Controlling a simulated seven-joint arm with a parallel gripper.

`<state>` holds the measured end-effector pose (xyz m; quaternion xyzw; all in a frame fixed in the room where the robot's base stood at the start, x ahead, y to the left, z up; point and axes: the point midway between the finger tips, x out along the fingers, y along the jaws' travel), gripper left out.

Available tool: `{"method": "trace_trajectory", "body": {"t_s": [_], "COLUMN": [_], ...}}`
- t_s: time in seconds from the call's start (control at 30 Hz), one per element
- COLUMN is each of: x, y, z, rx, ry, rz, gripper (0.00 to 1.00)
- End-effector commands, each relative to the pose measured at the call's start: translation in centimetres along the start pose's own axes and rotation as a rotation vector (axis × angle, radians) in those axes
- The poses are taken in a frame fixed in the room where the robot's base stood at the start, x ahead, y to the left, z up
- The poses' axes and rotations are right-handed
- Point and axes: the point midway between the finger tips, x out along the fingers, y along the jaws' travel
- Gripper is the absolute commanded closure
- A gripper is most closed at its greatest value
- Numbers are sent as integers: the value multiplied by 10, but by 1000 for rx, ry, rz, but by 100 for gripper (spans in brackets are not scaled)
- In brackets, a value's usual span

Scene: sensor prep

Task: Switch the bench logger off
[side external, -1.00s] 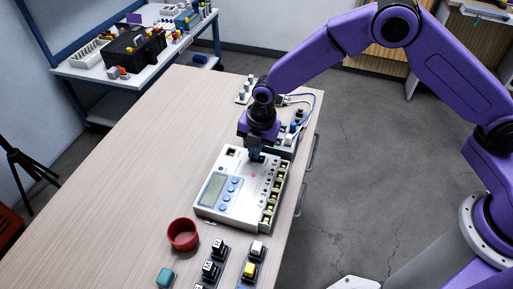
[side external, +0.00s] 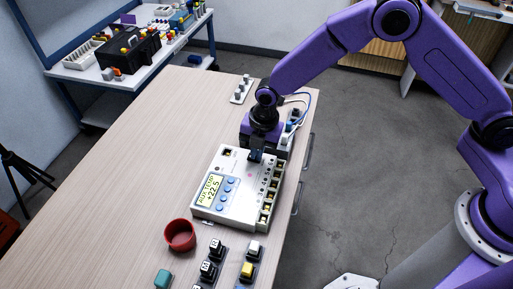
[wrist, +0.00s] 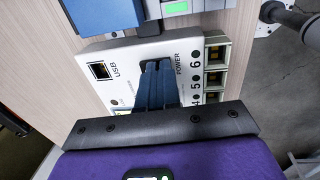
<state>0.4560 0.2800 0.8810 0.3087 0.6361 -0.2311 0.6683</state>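The bench logger (side external: 238,212) is a white box lying on the bench, with blue buttons and a row of numbered terminals along its right side. Its display (side external: 210,190) is lit yellow and reads "AUX TEMP +22.5". My gripper (side external: 256,158) points down at the logger's far end. In the wrist view my blue fingers (wrist: 157,68) are together with nothing visible between them, at the panel beside the POWER label (wrist: 179,64). They hide the switch there; whether they touch it I cannot tell. The USB socket (wrist: 99,71) shows to their left.
A red cup (side external: 180,236), a teal block (side external: 162,279) and small labelled modules (side external: 209,270) stand at the near end. A board with wires (side external: 292,124) lies just beyond the logger. The bench left of the logger (side external: 140,150) is clear.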

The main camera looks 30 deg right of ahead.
Motion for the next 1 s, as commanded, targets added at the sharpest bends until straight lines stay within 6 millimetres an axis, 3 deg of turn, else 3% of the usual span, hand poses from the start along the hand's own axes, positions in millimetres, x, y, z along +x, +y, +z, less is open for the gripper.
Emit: {"method": "trace_trajectory", "body": {"t_s": [0.23, 0.7, 1.0], "x": [-16, -104, -137], "y": [-1, 0, 0], "z": [0, 0, 0], "rx": [1, 0, 0], "ry": [0, 0, 0], "rz": [-3, 3, 1], "gripper": [100, 100, 100]}}
